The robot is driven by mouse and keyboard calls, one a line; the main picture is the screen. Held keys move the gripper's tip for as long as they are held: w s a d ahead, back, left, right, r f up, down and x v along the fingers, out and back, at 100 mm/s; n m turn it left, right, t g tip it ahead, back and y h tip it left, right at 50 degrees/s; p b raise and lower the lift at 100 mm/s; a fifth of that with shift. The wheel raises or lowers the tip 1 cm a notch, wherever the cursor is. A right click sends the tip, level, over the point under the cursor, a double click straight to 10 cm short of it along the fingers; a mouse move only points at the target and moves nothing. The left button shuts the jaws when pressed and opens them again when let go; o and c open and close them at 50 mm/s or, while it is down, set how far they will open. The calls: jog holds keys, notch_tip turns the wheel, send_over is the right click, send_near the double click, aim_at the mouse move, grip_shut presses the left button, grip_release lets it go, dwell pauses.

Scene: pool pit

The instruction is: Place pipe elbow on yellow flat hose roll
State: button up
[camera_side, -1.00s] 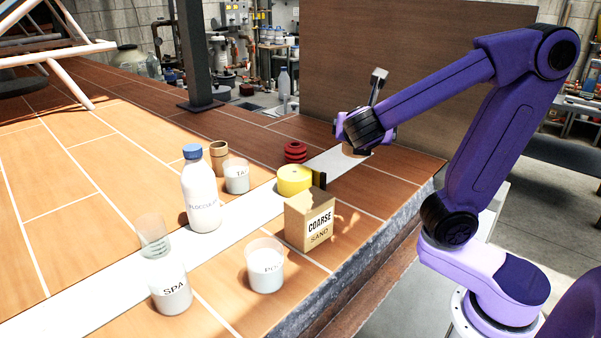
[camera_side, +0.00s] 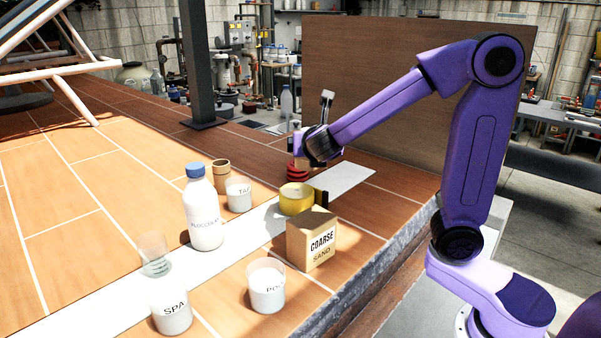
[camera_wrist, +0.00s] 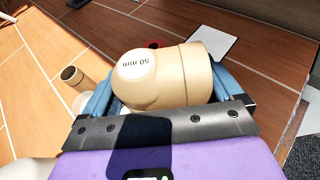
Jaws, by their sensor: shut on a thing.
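The beige pipe elbow (camera_wrist: 165,78), marked "50 mm", is between the blue fingers of my gripper (camera_wrist: 168,85) in the wrist view. My gripper is shut on it. In the side view my gripper (camera_side: 302,150) is above and just behind the yellow flat hose roll, over the red ribbed thing, and the elbow is mostly hidden there. The yellow flat hose roll (camera_side: 296,200) lies on the tiled deck, apart from the elbow. The elbow and my gripper hide it in the wrist view.
A red ribbed thing (camera_side: 298,174) stands behind the roll. A coarse sand box (camera_side: 312,240) is in front. A white blue-capped bottle (camera_side: 203,215), a brown cylinder (camera_side: 221,177) and several beakers stand left. The deck edge is at right.

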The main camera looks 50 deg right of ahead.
jog(key=w+f, duration=0.4)
jog(key=f, duration=0.1)
jog(key=shift+w+d+f, duration=0.1)
jog(key=shift+d, duration=0.1)
jog(key=shift+f, duration=1.6)
jog(key=shift+f, duration=0.1)
jog(key=o, duration=0.8)
jog(key=shift+a+r, duration=0.15)
jog(key=shift+r, duration=0.05)
jog(key=v, duration=1.1)
jog(key=shift+s+a, duration=0.25)
jog(key=shift+s, duration=0.1)
